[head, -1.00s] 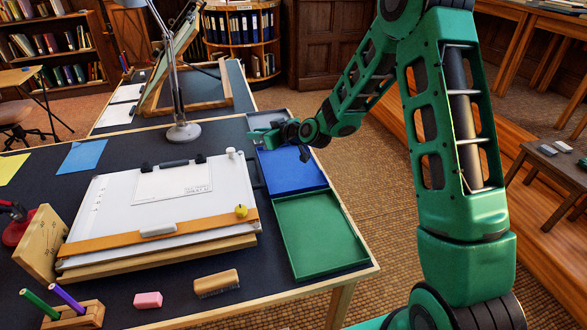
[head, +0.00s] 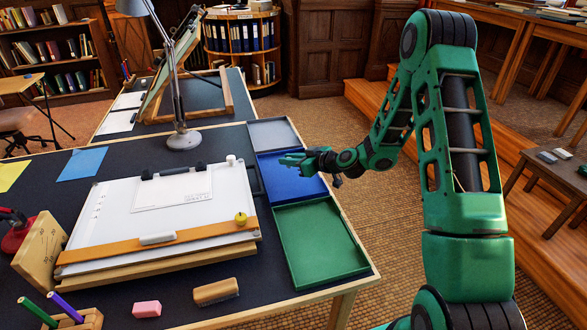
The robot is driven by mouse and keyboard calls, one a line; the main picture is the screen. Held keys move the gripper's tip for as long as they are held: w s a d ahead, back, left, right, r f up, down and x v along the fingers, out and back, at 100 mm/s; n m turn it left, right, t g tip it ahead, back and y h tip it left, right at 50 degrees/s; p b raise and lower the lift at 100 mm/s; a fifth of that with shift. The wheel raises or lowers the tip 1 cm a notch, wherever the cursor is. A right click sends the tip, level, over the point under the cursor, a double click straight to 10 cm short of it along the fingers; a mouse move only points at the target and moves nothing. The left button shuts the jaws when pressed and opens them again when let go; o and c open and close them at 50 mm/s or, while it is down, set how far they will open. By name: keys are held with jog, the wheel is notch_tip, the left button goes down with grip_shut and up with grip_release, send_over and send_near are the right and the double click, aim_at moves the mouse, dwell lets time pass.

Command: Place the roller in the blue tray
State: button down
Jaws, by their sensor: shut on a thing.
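My gripper (head: 288,161) is shut, over the far part of the blue tray (head: 302,191). The thing between its fingers, taken to be the roller, is too small and covered to make out. I cannot tell whether it touches the tray floor. The blue tray lies at the right side of the dark desk, between a grey tray (head: 275,134) behind it and a green tray (head: 318,245) in front. The visible part of the blue tray looks empty.
A drawing board (head: 165,215) with paper and a yellow knob lies left of the trays. A lamp (head: 183,138) stands behind it. A brush (head: 216,291), a pink eraser (head: 147,309) and a pen block (head: 75,320) are near the front edge.

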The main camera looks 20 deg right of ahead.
jog(key=shift+f, duration=1.75)
jog(key=c, duration=1.7)
grip_release()
jog(key=shift+f, duration=0.1)
jog(key=shift+o, duration=0.2)
